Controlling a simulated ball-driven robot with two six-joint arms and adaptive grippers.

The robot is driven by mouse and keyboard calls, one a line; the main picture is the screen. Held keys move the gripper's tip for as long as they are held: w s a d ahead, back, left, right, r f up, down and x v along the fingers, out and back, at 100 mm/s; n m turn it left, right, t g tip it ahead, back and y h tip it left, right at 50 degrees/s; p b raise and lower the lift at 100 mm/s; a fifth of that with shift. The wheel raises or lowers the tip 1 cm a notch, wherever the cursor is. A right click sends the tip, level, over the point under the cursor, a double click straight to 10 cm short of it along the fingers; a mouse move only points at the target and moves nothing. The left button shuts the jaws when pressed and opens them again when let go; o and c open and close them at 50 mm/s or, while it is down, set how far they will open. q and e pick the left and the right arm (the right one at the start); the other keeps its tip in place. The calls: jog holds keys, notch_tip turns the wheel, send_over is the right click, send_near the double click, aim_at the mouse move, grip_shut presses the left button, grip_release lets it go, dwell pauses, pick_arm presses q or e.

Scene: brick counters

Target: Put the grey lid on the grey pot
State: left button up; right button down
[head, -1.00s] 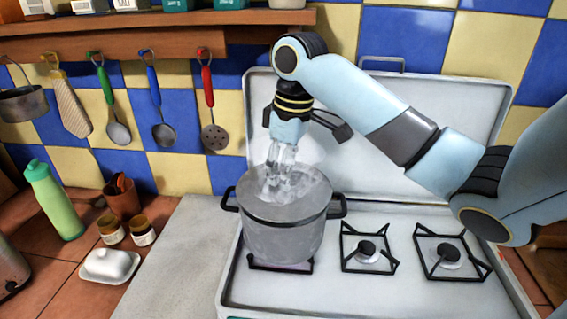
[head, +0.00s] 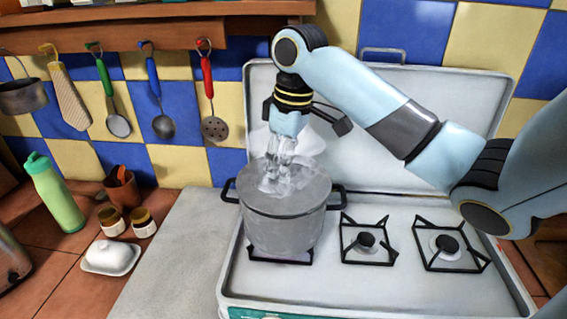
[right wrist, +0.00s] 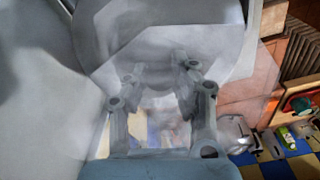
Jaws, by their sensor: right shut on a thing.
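The grey pot (head: 284,232) stands on the left burner of the stove, with a black handle on each side. The grey lid (head: 290,203) lies across the pot's top, and I see no clear gap between it and the rim. My right gripper (head: 278,178) points down over the lid's middle and is shut on it. Pale steam blurs the fingertips and hides the lid's knob. In the right wrist view, the fingers (right wrist: 160,75) reach to the grey lid (right wrist: 165,30), also through haze. My left gripper is not in view.
Two free burners (head: 366,242) are to the right of the pot. The raised stove cover (head: 400,105) stands behind it. The grey counter (head: 170,250) at left is clear. A green bottle (head: 55,195), jars and a white butter dish (head: 111,257) stand further left.

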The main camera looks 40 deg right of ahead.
jog(key=shift+f, duration=0.65)
dwell(2.6)
jog(key=c, duration=1)
grip_release()
jog(key=r, duration=0.7)
jog(key=shift+s+d+r, duration=0.25)
jog(key=shift+s+d, duration=0.05)
jog(key=shift+s, duration=0.05)
jog(key=shift+a+f, duration=0.1)
